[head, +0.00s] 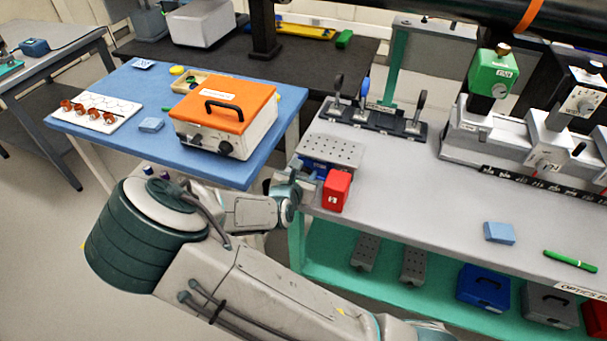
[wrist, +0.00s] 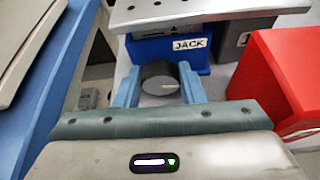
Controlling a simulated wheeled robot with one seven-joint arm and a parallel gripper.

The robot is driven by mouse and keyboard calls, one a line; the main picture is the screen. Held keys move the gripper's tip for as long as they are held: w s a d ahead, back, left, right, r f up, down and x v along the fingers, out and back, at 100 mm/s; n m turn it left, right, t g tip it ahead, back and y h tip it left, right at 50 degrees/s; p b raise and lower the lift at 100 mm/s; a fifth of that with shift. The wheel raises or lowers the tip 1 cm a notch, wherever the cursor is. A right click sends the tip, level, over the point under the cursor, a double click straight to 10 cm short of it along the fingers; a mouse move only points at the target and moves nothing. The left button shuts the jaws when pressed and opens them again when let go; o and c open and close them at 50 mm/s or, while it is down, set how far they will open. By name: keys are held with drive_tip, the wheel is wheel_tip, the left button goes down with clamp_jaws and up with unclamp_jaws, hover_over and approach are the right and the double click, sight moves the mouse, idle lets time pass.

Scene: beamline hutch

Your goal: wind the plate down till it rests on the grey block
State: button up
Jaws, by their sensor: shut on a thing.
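The perforated metal plate (head: 332,150) sits on top of the blue jack at the bench's left end. In the wrist view the plate (wrist: 200,8) crosses the top, above the blue jack body (wrist: 150,52) with its "JACK" label. A dark grey round knob (wrist: 160,82) with a white mark faces me on the jack's front. My gripper (wrist: 158,90) is shut on the knob, one light-blue finger on each side. The dark grey block (wrist: 245,45) stands at the jack's right, under the plate; I cannot tell whether they touch. In the head view my gripper (head: 290,186) is beside the jack.
A red box (wrist: 285,85) stands close to the right of my gripper; it also shows in the head view (head: 336,190). A blue table (head: 200,165) with an orange-lidded case (head: 225,118) is on the left. Lever mounts (head: 375,120) stand behind the plate.

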drive_tip(key=p, duration=0.2)
drive_tip(key=shift+r+n+p, duration=0.3)
drive_tip(key=shift+r+p, duration=0.05)
drive_tip(key=shift+p, duration=0.05)
drive_tip(key=n+h+p, duration=0.1)
drive_tip(key=p, duration=0.1)
drive_tip(key=shift+w+a+f+p, duration=0.1)
drive_tip(key=shift+a+p, duration=0.05)
drive_tip(key=shift+p, duration=0.15)
drive_tip(key=shift+f, duration=0.2)
drive_tip(key=o, duration=1)
drive_tip(key=v, duration=1.4)
drive_tip(key=shift+a, duration=0.2)
drive_tip(key=shift+w+r, duration=0.1)
drive_tip(key=shift+w, duration=0.1)
